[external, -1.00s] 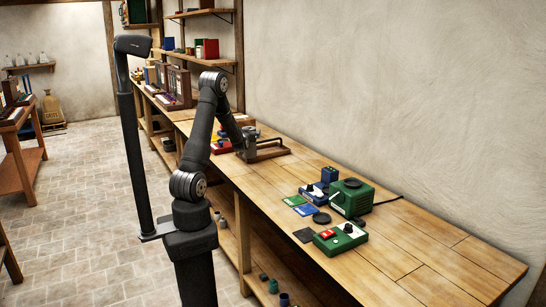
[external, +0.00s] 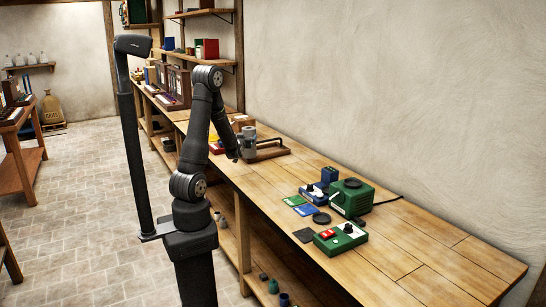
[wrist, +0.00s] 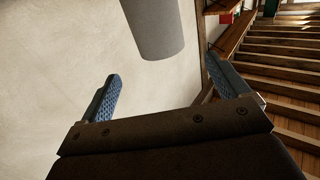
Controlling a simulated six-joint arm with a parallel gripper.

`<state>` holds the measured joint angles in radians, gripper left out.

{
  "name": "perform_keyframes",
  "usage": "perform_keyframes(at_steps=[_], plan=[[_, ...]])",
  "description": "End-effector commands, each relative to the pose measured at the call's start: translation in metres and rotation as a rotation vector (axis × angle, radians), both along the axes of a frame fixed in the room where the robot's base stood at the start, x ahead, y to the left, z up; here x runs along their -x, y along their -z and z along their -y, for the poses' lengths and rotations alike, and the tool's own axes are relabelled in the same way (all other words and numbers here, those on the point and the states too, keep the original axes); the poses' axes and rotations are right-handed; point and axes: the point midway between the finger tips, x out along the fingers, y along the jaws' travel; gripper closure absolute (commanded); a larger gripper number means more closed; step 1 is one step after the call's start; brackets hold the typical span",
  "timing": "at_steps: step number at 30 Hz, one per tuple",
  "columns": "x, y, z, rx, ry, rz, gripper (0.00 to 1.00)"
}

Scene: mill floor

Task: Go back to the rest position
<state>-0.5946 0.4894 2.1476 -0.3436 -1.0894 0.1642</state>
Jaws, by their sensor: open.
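My gripper (wrist: 160,98) is open, with its two blue-padded fingers spread apart and nothing between them in the wrist view. In the external view my gripper (external: 234,156) is small and dark, at the near edge of the workbench, just left of a grey cylinder (external: 249,141) on a wooden tray (external: 268,153). In the wrist view a grey cylindrical thing (wrist: 155,25) shows beyond the fingertips at the top, apart from them.
The long wooden bench (external: 420,239) runs along the plaster wall. A green machine (external: 350,196), a green control box (external: 341,239) and a blue device (external: 318,189) stand on it.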

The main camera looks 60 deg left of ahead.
Motion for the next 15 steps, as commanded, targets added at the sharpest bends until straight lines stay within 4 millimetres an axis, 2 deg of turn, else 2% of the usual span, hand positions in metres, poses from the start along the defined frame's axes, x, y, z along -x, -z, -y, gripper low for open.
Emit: perform_keyframes(at_steps=[1, 15], plan=[[0.005, 0.0, 0.007, 0.0, 0.001, 0.0, 0.08], [-0.053, 0.0, -0.067, -0.001, 0.0, 0.001, 0.08]])
